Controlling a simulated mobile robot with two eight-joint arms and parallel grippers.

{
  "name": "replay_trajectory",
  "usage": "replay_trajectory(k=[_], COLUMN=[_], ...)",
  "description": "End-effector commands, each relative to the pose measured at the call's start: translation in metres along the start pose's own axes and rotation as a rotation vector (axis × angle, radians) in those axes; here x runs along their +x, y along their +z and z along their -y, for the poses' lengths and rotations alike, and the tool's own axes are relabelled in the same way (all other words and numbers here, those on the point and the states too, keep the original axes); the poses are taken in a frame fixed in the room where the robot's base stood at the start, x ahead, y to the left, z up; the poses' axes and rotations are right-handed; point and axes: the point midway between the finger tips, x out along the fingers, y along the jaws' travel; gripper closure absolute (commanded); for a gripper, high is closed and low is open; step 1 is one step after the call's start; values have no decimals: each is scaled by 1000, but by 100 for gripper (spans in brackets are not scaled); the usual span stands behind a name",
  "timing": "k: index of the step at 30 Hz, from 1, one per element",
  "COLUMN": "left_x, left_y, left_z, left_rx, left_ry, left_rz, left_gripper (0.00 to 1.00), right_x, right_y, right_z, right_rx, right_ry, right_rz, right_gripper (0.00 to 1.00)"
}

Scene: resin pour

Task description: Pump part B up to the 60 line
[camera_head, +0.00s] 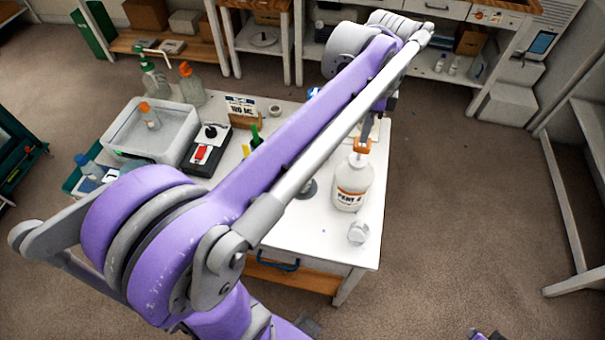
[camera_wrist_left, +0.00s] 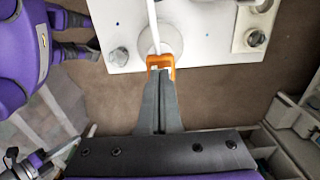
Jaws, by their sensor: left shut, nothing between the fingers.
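The white part B bottle (camera_head: 350,188) stands upright near the right edge of the white table, with an orange pump head (camera_head: 361,146) on top. In the left wrist view the orange pump head (camera_wrist_left: 160,62) lies right at my fingertips, with a white tube running away from it. My left gripper (camera_head: 368,130) is shut and empty, above the pump head; I cannot tell whether it touches. A clear cup (camera_head: 358,232) stands in front of the bottle and also shows in the left wrist view (camera_wrist_left: 119,56). Its lines and level are too small to read.

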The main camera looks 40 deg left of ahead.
Motion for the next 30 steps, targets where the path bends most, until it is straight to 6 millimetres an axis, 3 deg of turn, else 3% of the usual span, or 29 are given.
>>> replay_trajectory(k=[30], left_x=[19], left_y=[0], left_z=[0], left_rx=[0], left_ry=[0], left_rz=[0], left_gripper=[100], right_x=[9], right_y=[10], right_z=[0], right_rx=[0], right_ry=[0], right_rz=[9], right_gripper=[100])
